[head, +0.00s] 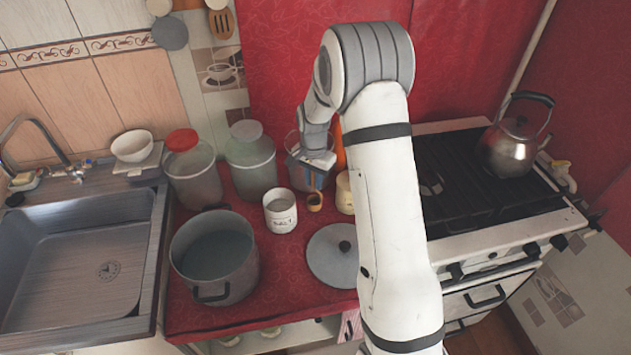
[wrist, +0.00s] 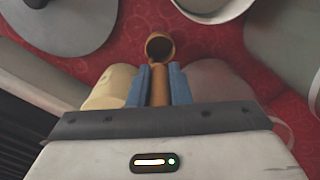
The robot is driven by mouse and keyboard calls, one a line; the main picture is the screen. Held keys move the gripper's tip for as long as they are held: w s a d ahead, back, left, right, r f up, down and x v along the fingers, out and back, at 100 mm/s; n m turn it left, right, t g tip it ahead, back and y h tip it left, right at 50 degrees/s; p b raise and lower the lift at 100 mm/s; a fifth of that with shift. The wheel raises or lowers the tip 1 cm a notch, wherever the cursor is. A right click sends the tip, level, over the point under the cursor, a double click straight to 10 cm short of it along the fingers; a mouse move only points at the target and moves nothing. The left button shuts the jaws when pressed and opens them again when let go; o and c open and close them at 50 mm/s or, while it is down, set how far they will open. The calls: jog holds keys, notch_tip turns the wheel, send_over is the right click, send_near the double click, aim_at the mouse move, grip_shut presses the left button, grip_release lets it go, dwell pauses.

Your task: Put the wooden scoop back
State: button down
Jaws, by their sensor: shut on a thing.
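The wooden scoop (head: 314,202) is small and brown with a round cup. My gripper (head: 313,178) is above the red counter with the scoop at its lower end. In the wrist view, the blue fingers of my gripper (wrist: 160,78) are shut on the handle of the scoop (wrist: 159,46), one on each side. The cup points away from the gripper, over the red cloth. Whether the cup touches the cloth I cannot tell. A clear jar (head: 292,142) stands behind the gripper, partly hidden by it.
A white canister (head: 280,216) stands left of the scoop and a cream one (head: 345,186) right of it. A pot (head: 215,265), a pot lid (head: 334,262) and two lidded jars (head: 193,185) (head: 252,170) crowd the counter. The stove (head: 465,185) is at the right, the sink at the left.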

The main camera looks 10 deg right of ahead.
jog(key=shift+f, duration=0.85)
jog(key=c, duration=1.3)
grip_release()
jog(key=shift+c, duration=0.2)
notch_tip(320, 180, up, 12)
jog(key=shift+r+b, duration=0.1)
jog(key=shift+b, duration=0.55)
jog(key=s+r+n+t, duration=0.1)
jog(key=s+r+n, duration=0.2)
jog(key=s, duration=0.7)
jog(key=s+r+n+t, duration=0.1)
jog(key=s+r+n, duration=0.2)
jog(key=s, duration=0.7)
jog(key=s+r+n+t, duration=0.1)
jog(key=s+r+n, duration=0.2)
jog(key=s, duration=0.7)
jog(key=shift+d+r, duration=0.3)
